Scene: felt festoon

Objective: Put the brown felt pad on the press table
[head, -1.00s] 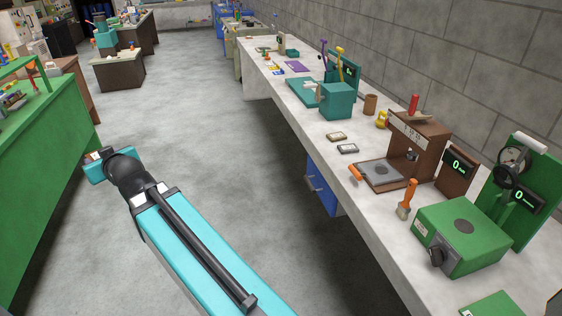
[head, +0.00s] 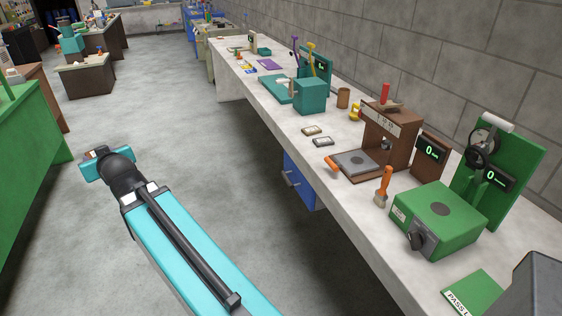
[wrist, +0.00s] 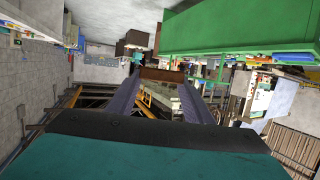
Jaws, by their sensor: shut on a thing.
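In the wrist view the two grey fingers of my gripper (wrist: 160,88) reach forward. They are shut on a flat brown piece, the brown felt pad (wrist: 161,75), which shows edge-on at the fingertips. In the head view my arm reaches out over the floor, away from the bench; the pad cannot be made out there. On the bench stands a brown press (head: 392,135) with a grey plate (head: 357,162) bearing a round mark. Nearer is a green press (head: 440,215) with a dark disc on top. I cannot tell which is the press table.
The long pale bench (head: 300,150) runs along the block wall. An orange-handled brush (head: 384,186), two small framed cards, a teal box (head: 309,96) and a brown cup (head: 343,97) stand on it. A green counter (head: 30,170) is at left. The floor between is clear.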

